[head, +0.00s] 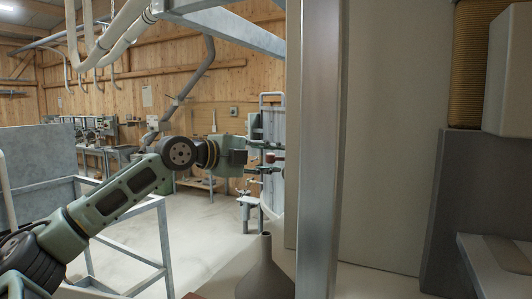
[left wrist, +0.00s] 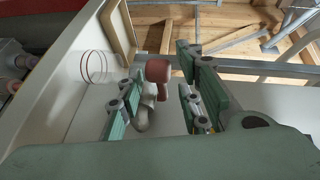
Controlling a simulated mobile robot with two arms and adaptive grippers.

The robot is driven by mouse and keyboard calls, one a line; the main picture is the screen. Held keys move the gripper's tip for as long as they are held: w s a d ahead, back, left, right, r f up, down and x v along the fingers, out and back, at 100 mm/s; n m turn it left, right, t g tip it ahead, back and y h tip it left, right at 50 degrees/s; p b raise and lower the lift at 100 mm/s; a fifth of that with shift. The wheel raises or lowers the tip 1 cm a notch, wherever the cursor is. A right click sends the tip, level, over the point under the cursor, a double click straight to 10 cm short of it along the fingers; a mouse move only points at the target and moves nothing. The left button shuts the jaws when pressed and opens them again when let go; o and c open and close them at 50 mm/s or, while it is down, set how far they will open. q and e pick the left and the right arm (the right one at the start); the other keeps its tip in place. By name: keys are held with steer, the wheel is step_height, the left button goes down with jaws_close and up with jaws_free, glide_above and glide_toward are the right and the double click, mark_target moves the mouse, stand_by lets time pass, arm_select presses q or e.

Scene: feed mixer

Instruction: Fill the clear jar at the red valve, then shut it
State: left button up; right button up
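My left gripper (head: 272,157) is open. Its green finger pads stand apart on either side of a red valve handle in the left wrist view (left wrist: 160,90). The red handle (left wrist: 157,70) has a pale, rounded body (left wrist: 144,115) below it; a gap shows between the handle and the right pads, and contact on the left side is unclear. In the head view the red part (head: 270,158) is small, between the fingers. Two thin rings (left wrist: 93,67) left of the gripper may be the clear jar's outline; I cannot tell. My right gripper is not in view.
A metal post (head: 320,150) and beige panel (head: 389,140) stand right of the gripper. A grey funnel-shaped thing (head: 265,272) stands at the bottom middle. A metal rail frame (head: 163,240) is below my left arm. Open floor (head: 200,235) lies beyond.

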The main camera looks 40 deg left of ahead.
arm_select(q)
steer(key=shift+c, duration=0.4)
jaws_close()
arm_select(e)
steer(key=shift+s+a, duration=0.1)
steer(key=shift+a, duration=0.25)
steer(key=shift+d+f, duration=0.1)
arm_select(q)
steer(key=shift+s+d+f+b, duration=0.2)
steer(key=shift+s+f+b, duration=0.1)
steer(key=shift+b, duration=0.6)
steer(key=shift+s+d+r, duration=0.15)
steer(key=shift+s+r, duration=0.05)
steer(key=shift+s, duration=0.15)
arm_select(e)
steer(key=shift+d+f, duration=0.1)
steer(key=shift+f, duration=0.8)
